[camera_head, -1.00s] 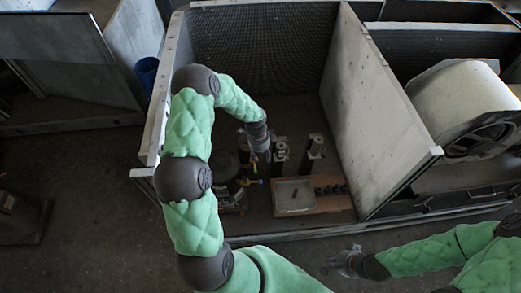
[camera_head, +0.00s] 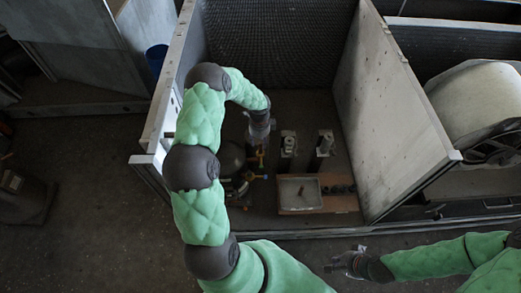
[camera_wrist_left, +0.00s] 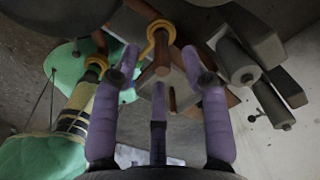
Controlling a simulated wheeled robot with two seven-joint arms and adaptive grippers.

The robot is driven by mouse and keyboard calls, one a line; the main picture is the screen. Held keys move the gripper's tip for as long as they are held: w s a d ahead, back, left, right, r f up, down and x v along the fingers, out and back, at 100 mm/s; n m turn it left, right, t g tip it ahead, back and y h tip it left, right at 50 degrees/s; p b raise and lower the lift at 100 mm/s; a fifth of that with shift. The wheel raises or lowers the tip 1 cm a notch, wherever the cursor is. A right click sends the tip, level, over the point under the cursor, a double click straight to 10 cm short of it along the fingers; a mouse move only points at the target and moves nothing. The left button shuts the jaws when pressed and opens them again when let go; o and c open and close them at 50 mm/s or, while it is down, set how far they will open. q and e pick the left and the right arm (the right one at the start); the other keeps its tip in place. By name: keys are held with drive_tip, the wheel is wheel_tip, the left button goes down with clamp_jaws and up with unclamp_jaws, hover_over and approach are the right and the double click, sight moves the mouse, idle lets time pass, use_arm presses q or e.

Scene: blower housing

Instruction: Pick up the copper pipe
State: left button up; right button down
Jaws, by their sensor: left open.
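My left gripper (camera_head: 259,136) reaches down into the open blower housing. In the left wrist view its lilac fingers (camera_wrist_left: 158,85) are spread, with nothing held between them. A copper-brown pipe piece (camera_wrist_left: 160,58) with a yellow ring fitting (camera_wrist_left: 160,30) shows beyond the fingers, between their tips; I cannot tell the gap. In the head view, yellow fittings (camera_head: 261,157) show just below the gripper. A small copper-coloured piece (camera_head: 301,190) stands on a grey tray-like block. My right gripper (camera_head: 348,262) hangs outside the housing's front edge; its jaw opening is too small to read.
Two dark cylinders with light tops (camera_head: 288,143) stand right of my left gripper. A tall panel (camera_head: 390,100) bounds the housing on the right; a left wall (camera_head: 168,100) runs close to my left arm.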

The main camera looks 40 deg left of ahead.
sight(260, 149)
use_arm(q)
wheel_tip(260, 149, down, 4)
drive_tip(key=shift+d+r+b, duration=0.1)
drive_tip(key=shift+b, duration=0.6)
clamp_jaws()
drive_tip(key=shift+r, duration=0.1)
